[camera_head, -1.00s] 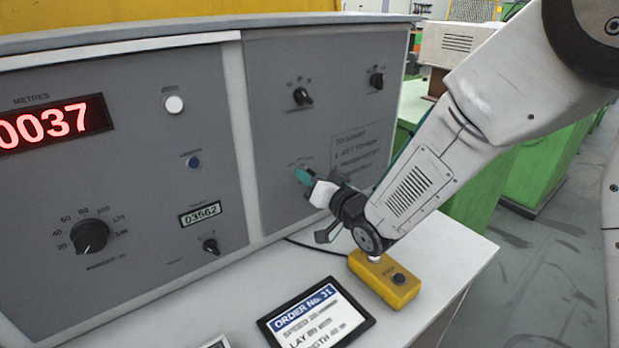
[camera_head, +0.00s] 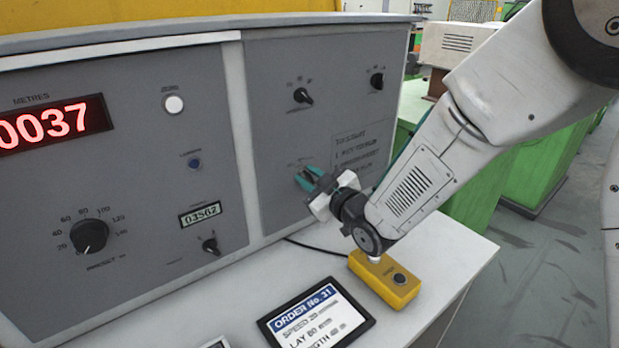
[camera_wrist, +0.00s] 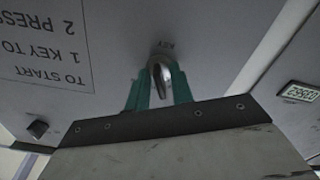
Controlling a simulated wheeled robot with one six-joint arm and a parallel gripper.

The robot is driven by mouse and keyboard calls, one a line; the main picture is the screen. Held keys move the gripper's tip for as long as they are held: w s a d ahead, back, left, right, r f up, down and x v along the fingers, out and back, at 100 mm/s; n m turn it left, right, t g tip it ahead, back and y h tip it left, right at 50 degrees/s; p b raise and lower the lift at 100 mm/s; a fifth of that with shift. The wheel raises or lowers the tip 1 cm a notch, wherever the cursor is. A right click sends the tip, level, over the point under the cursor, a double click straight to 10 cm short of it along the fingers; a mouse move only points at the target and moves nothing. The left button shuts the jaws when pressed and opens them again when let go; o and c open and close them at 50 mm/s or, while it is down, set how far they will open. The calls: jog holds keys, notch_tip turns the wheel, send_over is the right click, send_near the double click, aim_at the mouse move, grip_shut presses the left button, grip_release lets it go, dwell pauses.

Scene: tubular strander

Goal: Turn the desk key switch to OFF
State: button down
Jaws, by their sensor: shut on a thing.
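The key switch (camera_wrist: 160,72) shows in the wrist view as a rounded metal piece on the grey panel, with the label KEY beside it. My gripper (camera_wrist: 159,88) has its two green fingers on either side of the key and is shut on it. In the head view my gripper (camera_head: 308,178) reaches the lower part of the right-hand panel (camera_head: 275,130). There the fingers cover most of the key. Its OFF marking cannot be read in either view.
Two black knobs (camera_head: 302,96) (camera_head: 377,80) sit above on the same panel. A printed start notice (camera_head: 362,145) is right of my gripper. A yellow box with a black button (camera_head: 385,280) and an order tablet (camera_head: 315,315) lie on the white desk below.

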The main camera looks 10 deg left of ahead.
jog(key=shift+n, duration=1.9)
jog(key=c, duration=1.6)
grip_release()
jog(key=shift+o, duration=0.2)
jog(key=v, duration=0.7)
jog(key=shift+s+d, duration=0.2)
jog(key=shift+d, duration=0.1)
